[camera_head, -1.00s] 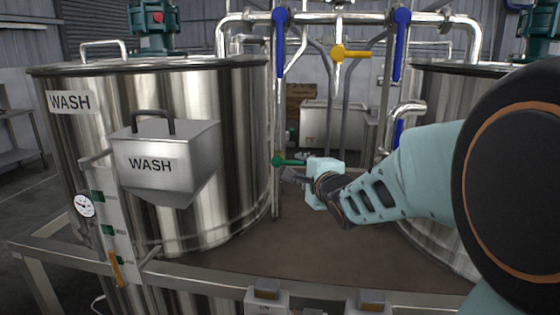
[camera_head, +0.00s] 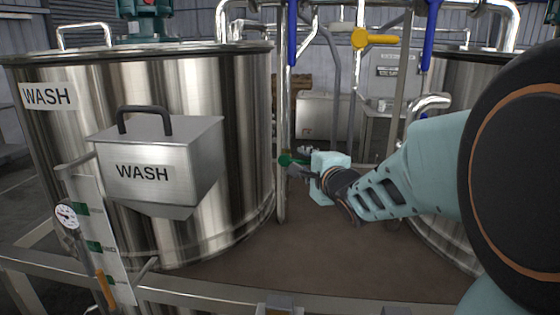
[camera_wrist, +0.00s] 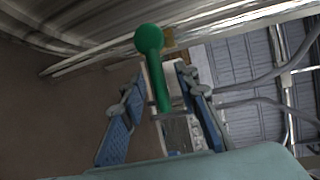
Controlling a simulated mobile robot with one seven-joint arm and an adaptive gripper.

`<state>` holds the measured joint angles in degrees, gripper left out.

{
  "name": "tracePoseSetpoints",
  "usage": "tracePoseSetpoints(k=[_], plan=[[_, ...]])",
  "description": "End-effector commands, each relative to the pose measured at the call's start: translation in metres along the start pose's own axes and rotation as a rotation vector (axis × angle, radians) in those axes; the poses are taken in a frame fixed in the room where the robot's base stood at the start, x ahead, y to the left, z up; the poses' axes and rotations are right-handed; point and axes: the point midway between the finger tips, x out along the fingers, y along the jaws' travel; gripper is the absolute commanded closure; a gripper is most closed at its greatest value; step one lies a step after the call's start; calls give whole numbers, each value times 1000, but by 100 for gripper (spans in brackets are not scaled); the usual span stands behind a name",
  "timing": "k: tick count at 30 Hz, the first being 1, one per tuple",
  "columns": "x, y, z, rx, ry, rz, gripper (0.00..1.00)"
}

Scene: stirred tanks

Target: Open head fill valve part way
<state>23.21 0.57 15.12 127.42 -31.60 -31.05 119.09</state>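A green ball-ended lever (camera_head: 286,160) sits on the upright pipe beside the wash tank, level with my gripper. In the wrist view the green lever (camera_wrist: 158,70) runs between my two blue-padded fingers, its round knob beyond the tips. My gripper (camera_wrist: 160,82) is open around the lever, with a gap visible on both sides. In the head view my gripper (camera_head: 301,165) reaches in from the right, and its fingers partly hide the lever. A yellow lever (camera_head: 375,40) and two long blue levers (camera_head: 292,30) (camera_head: 431,36) hang on the overhead pipework. No label shows which is the head fill valve.
Another steel tank (camera_head: 455,90) stands right, behind my arm. A frame rail (camera_head: 200,293) crosses the front.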

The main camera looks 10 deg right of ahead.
Motion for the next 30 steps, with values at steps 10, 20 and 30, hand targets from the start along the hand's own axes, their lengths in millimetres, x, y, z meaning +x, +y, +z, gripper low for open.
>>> tracePoseSetpoints(k=[10, 20, 30], plan=[[0, 0, 0, -1, 0, 0, 87], [0, 0, 0, -1, 0, 0, 100], [0, -3, 1, -25, 4, 10, 100]])
